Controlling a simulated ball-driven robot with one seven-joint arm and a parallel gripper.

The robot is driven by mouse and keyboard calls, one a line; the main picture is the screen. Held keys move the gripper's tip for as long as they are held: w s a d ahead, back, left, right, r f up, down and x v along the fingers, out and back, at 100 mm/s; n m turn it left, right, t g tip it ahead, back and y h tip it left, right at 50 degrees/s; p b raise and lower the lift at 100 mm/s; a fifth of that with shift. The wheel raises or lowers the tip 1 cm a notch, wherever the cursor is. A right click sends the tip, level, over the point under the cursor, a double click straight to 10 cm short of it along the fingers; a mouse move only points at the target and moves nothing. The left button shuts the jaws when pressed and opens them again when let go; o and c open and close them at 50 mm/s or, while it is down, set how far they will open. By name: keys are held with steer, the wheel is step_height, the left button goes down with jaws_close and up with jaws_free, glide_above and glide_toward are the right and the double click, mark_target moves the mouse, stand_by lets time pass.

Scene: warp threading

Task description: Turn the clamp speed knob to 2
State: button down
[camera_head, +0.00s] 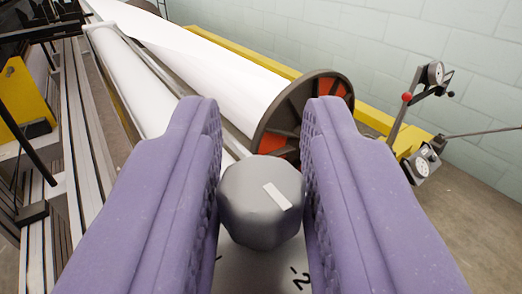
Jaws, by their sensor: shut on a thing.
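The clamp speed knob (248,213) is a grey, faceted knob with a white pointer mark (277,196) on its top right part. My gripper (262,180) has purple, textured fingers, one on each side of the knob, and is shut on it. Below the knob is a light dial plate (262,272). A black "2" (300,277) shows at its lower right, and part of another dark mark shows at lower left. The white mark slants across the top right of the knob. The rest of the dial is hidden by the fingers and the knob.
Behind are a white warp roll (215,75) with a dark and red end flange (300,115) and a yellow beam (375,120). A stand with gauges and a red ball (407,97) is at right. Black and yellow machine parts (25,95) and rails stand at left.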

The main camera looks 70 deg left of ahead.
steer(key=shift+g, duration=0.3)
steer(key=c, duration=1)
jaws_free()
steer(key=p+v, duration=0.1)
steer(key=v, duration=0.7)
steer(key=shift+w+f+p, duration=0.1)
steer(key=shift+p, duration=0.25)
